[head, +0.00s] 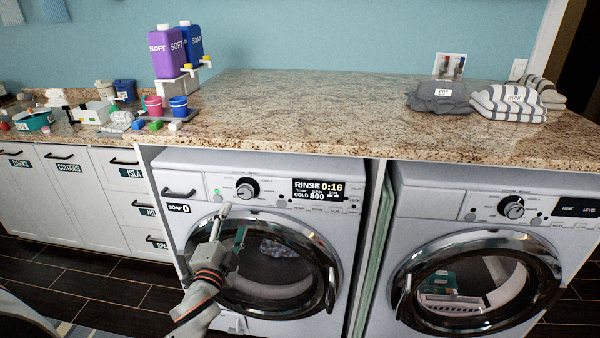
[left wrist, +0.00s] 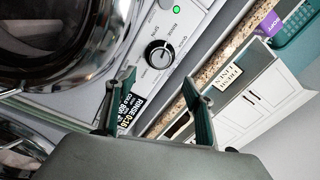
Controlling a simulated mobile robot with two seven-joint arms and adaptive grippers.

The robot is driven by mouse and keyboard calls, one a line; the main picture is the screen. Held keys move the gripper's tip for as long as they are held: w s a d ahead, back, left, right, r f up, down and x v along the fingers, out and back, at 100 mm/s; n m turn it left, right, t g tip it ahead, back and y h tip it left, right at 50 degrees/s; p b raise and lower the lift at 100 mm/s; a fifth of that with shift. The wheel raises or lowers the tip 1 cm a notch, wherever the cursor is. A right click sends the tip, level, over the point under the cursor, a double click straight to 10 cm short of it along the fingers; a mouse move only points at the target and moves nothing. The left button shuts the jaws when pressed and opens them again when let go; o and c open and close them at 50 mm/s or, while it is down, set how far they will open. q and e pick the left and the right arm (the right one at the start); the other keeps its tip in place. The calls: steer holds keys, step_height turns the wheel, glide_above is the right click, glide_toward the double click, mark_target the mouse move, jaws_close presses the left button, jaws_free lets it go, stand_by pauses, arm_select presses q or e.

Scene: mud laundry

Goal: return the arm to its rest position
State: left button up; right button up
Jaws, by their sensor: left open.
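My left gripper (head: 233,220) is open and empty in front of the left washing machine (head: 330,218), near the upper left of its round door. My forearm comes up from the bottom of the head view. In the left wrist view, the two fingers of my left gripper (left wrist: 158,78) are spread with nothing between them. The washer's dial (left wrist: 160,54) and display lie beyond the fingers in that view. My right gripper is not in view.
The washer door (head: 285,299) is shut; its display reads RINSE 0:16. A second machine (head: 455,207) stands at right. The granite counter (head: 300,110) above holds soap bottles (head: 167,50), small buckets and folded towels (head: 508,103). Its middle is clear. White cabinets (head: 75,195) stand at left.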

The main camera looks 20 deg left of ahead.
arm_select(q)
steer(key=s+d+f+n+g+h, duration=0.3)
steer(key=s+d+f, duration=0.7)
steer(key=s+f, duration=0.1)
steer(key=s+d+f+n+g+h, duration=0.3)
steer(key=s+d+f, duration=0.6)
steer(key=f, duration=0.5)
steer(key=shift+s+d+f+g+h, duration=0.15)
steer(key=shift+s+d+g+h, duration=0.3)
steer(key=shift+s+h, duration=0.55)
steer(key=shift+s+a, duration=0.1)
steer(key=shift+a, duration=0.05)
